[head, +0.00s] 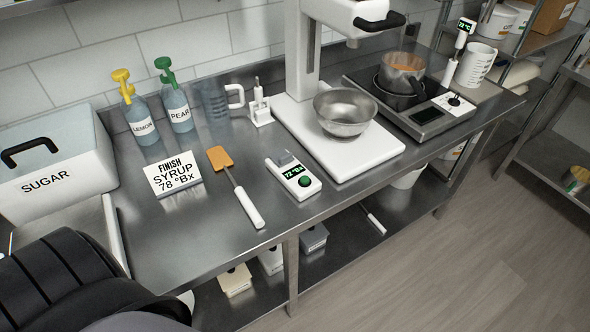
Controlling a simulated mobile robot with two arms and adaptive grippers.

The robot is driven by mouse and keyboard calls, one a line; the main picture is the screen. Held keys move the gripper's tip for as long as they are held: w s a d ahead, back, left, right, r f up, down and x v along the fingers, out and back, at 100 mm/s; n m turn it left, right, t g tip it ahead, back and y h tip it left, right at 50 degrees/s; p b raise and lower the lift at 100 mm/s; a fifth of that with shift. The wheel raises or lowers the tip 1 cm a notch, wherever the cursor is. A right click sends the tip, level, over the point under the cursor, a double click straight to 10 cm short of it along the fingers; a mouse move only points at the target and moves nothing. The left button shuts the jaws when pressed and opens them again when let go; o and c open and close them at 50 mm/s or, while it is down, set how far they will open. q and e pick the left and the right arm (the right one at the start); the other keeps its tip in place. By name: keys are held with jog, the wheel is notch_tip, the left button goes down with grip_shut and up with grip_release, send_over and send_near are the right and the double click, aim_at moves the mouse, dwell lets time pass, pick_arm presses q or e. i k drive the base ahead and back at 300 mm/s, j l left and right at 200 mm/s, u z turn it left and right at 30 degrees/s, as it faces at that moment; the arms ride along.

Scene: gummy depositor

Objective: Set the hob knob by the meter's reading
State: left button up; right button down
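The hob (412,106) stands at the right end of the steel bench, with a clear pan (401,72) of orange content on it. Its small dark knob (454,101) sits on a white panel at the hob's front right; its pointer is too small to read. The handheld meter (294,178) lies on the bench near the front edge; its green display appears to read 72 °Bx. A sign (174,174) reads "FINISH SYRUP 78 °Bx". Neither gripper shows; a black ribbed part, probably of my arm, fills the lower left corner.
A steel bowl (344,112) sits on the white base of a depositor stand (302,50). An orange spatula (236,186) lies beside the meter. Lemon (143,120) and pear (177,108) bottles, a sugar bin (52,165) and a thermometer display (466,25) are around. The bench front is partly clear.

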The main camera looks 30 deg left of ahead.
aim_at(455, 101)
jog(key=u, duration=1.9)
jog(key=z, duration=1.6)
jog(key=u, duration=0.45)
jog(key=i+l+u, duration=0.1)
jog(key=l+u, duration=1.35)
